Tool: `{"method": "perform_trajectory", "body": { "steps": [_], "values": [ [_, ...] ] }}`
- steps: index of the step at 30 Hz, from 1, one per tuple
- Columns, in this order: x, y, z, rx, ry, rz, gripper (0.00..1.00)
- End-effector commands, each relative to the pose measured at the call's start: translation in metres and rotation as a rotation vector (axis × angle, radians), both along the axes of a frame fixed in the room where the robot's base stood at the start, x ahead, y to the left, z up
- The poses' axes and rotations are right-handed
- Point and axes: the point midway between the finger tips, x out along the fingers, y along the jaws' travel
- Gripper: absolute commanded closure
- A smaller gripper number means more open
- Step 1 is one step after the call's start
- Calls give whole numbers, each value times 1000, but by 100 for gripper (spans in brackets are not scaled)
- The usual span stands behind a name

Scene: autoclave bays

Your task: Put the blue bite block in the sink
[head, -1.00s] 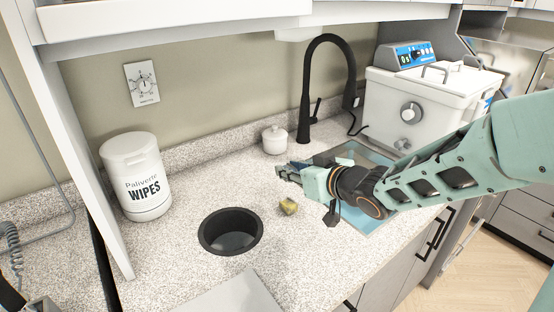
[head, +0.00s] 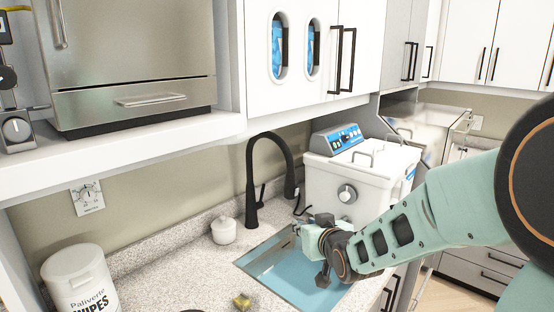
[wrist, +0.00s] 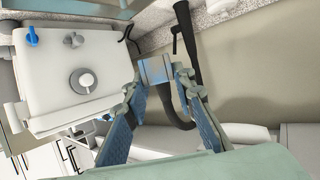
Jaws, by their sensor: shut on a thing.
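The blue bite block (wrist: 156,70) shows in the wrist view as a small blue-grey piece between my fingertips. My gripper (wrist: 158,76) is shut on it there. In the head view my gripper (head: 301,230) is above the sink (head: 280,270), a rectangular basin with a metal rim and a blue inside, near its back right part. The block is hard to make out in the head view, being small and partly hidden by my fingers. My arm covers part of the sink's right side.
A black faucet (head: 252,180) stands behind the sink, with a small white jar (head: 224,231) left of it. A white bath unit (head: 360,178) stands beyond my gripper. A yellowish block (head: 242,301) and a wipes tub (head: 80,279) are on the counter at left.

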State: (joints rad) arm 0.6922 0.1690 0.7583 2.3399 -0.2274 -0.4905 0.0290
Motion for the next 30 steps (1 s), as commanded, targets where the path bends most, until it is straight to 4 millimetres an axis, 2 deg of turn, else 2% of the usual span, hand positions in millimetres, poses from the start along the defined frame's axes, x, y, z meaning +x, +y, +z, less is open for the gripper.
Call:
{"method": "perform_trajectory", "body": {
  "steps": [1,6,12,30],
  "values": [
    [2,-8,7,2,2,-33,95],
    [6,-39,11,3,1,-139,95],
    [7,-59,12,1,0,-212,95],
    [7,-62,11,0,-2,-222,95]
  ]
}}
